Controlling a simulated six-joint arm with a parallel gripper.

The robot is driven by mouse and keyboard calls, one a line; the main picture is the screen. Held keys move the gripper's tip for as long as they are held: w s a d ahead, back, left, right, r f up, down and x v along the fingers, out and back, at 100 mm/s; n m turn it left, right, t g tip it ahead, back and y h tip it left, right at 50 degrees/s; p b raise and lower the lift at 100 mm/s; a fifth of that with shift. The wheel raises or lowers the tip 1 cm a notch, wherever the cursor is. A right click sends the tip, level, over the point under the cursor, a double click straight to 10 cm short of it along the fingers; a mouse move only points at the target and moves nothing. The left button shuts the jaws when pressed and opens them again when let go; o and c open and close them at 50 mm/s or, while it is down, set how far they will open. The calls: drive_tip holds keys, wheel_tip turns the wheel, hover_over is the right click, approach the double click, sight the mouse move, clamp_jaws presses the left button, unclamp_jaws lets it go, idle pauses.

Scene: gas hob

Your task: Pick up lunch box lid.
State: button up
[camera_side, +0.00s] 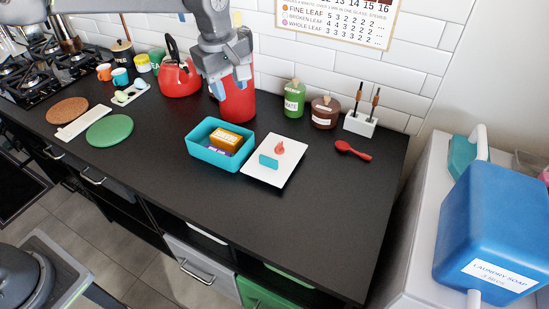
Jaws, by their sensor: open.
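A teal open lunch box (194,150) stands on the black worktop, with an orange-brown item (227,139) and something purple inside. Beside it on the right lies a flat white square piece (267,177), which may be the lunch box lid; I cannot tell for sure. A small teal piece (268,161) and a small red piece (280,148) are on it. My gripper (232,86) is open, pointing down, high behind the lunch box and in front of a red canister (237,107). It appears empty and apart from the white piece.
A red kettle (179,80) stands left of the canister. Green (293,99) and brown (325,112) jars and a white utensil holder (360,123) line the wall. A red spoon (353,150) lies at right. The front worktop is clear.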

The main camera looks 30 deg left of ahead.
drive_tip(key=w+d+f+n+g, duration=0.1)
drive_tip(key=w+d+f+n, duration=0.4)
drive_tip(key=f, duration=0.5)
hover_over(269, 158)
wheel_tip(269, 158, down, 8)
drive_tip(key=shift+w+a+f, duration=0.1)
drive_tip(key=shift+a, duration=0.05)
drive_tip(key=shift+f, duration=3.05)
clamp_jaws()
